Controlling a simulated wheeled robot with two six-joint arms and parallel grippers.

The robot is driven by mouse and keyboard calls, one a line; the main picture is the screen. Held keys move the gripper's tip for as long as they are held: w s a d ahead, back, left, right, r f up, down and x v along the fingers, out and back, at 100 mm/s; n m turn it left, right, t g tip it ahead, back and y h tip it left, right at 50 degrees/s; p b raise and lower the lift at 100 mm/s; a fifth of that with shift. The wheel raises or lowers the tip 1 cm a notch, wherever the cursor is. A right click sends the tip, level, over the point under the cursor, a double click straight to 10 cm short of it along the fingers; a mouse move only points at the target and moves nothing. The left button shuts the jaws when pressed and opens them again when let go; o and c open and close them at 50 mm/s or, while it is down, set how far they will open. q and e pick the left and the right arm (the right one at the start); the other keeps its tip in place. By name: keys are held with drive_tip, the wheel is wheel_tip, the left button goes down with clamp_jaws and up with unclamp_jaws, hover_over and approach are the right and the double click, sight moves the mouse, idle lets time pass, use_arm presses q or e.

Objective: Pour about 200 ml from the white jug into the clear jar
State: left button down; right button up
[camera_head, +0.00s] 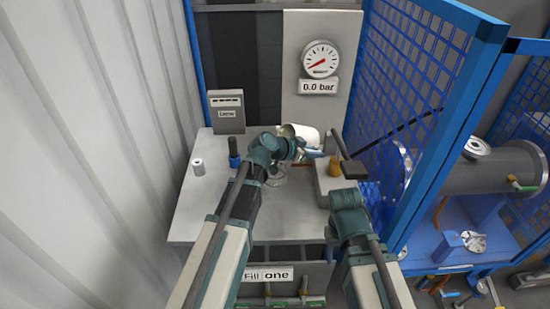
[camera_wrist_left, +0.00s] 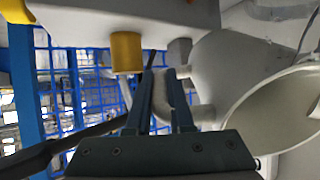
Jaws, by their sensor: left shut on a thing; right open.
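The white jug (camera_head: 303,132) is held tilted above the back of the grey table (camera_head: 200,215). My left gripper (camera_head: 306,152) is shut on its handle; the left wrist view shows the handle between the fingers (camera_wrist_left: 162,95), with the jug (camera_wrist_left: 225,75) and its wide open mouth at the right. I cannot see the level of any contents. The clear jar (camera_head: 278,178) stands on the table below my left wrist, partly hidden by the arm; its fill is too small to tell.
A grey block with a yellow cylinder (camera_head: 334,166) stands right of the jug. A dark bottle (camera_head: 234,153), a small grey cylinder (camera_head: 198,166) and a labelled grey box (camera_head: 227,112) are at left. A blue mesh fence (camera_head: 420,75) bounds the right. The gauge display (camera_head: 318,87) reads 0.0 bar.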

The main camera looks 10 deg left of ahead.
use_arm(q)
drive_tip(key=shift+a+r+t+h+b, duration=0.1)
drive_tip(key=shift+r+t+h+b, duration=0.7)
drive_tip(key=shift+b, duration=0.35)
idle(1.9)
drive_tip(key=shift+s+a+r+t+h+b, duration=0.3)
drive_tip(key=shift+s+a+b, duration=0.1)
drive_tip(key=shift+b, duration=0.25)
idle(0.7)
